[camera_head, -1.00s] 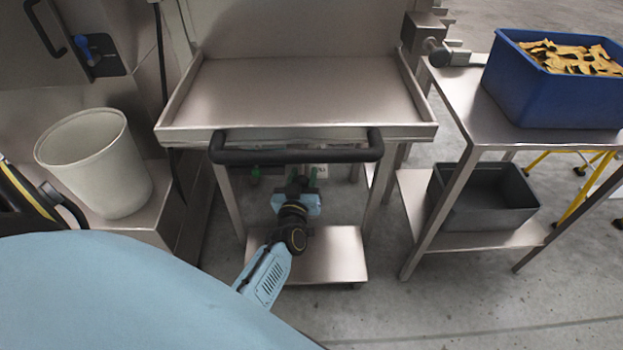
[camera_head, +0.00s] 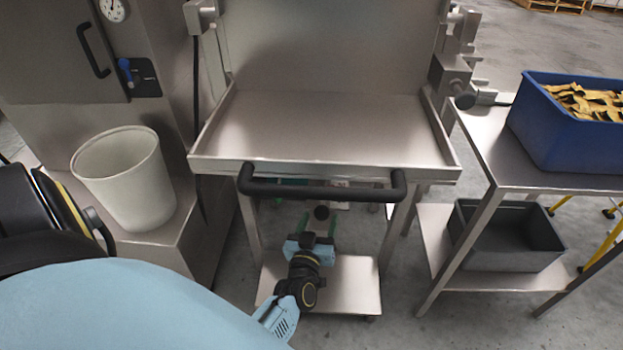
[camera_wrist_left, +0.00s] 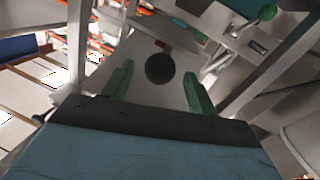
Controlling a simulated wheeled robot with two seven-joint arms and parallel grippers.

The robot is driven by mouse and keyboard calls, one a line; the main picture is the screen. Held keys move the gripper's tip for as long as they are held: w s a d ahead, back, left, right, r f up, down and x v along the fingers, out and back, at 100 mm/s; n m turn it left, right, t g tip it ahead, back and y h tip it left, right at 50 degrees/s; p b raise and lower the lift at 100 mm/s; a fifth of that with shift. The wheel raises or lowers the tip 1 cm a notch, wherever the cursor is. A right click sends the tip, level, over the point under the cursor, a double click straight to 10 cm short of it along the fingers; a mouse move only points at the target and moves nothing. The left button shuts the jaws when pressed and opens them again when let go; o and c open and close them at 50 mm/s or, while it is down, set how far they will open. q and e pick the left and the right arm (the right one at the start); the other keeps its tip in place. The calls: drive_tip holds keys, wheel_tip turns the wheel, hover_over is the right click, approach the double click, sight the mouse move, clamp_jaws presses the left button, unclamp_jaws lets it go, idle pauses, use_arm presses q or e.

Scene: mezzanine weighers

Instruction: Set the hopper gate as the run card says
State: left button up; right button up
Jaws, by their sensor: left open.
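A dark round knob (camera_head: 321,212) shows under the front of the steel tray, and as a dark ball in the left wrist view (camera_wrist_left: 160,69). My left gripper (camera_head: 319,221) is below the tray's black handle bar, its green fingers pointing toward the knob. In the left wrist view its fingers (camera_wrist_left: 158,74) are apart, with the knob showing between them. I cannot tell whether the knob is within the jaws or just beyond them, nor whether it belongs to the hopper gate. No run card is readable. My right gripper is out of view.
The steel tray (camera_head: 325,130) and its black handle bar (camera_head: 320,191) overhang my gripper. A side table holds a blue crate (camera_head: 570,135), with a grey bin (camera_head: 505,240) below. A white bucket (camera_head: 120,180) stands left, near a blue lever (camera_head: 125,70).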

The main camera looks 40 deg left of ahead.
use_arm(q)
drive_tip(key=p+v, duration=0.1)
drive_tip(key=v, duration=0.6)
drive_tip(key=shift+s+d, duration=0.2)
drive_tip(key=shift+s, duration=0.15)
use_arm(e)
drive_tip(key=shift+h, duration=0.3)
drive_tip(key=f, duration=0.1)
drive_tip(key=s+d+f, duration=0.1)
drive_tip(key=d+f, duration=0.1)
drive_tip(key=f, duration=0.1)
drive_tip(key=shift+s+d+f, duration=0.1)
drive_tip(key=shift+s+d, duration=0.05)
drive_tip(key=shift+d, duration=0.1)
